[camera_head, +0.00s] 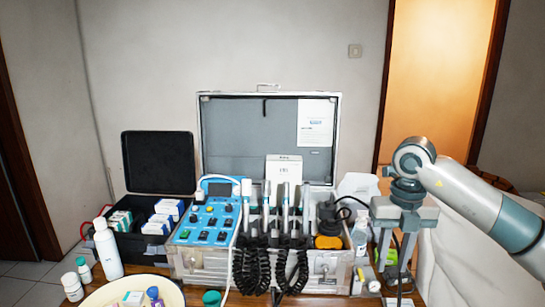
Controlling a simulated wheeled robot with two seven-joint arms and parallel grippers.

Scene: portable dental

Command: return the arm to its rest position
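My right arm (484,208) comes in from the right edge, and its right gripper (396,262) points down at the right end of the dental case (205,261). The two grey fingers are apart, with no object clearly held between them. Whether the fingertips touch anything there is hard to tell. My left gripper is not in view.
The open case holds a blue control panel (209,222), several handpieces with coiled black cords (252,270), and a black-orange tool (328,241). A black box (118,246), a white bottle (107,250) and a cream bowl (172,290) stand left.

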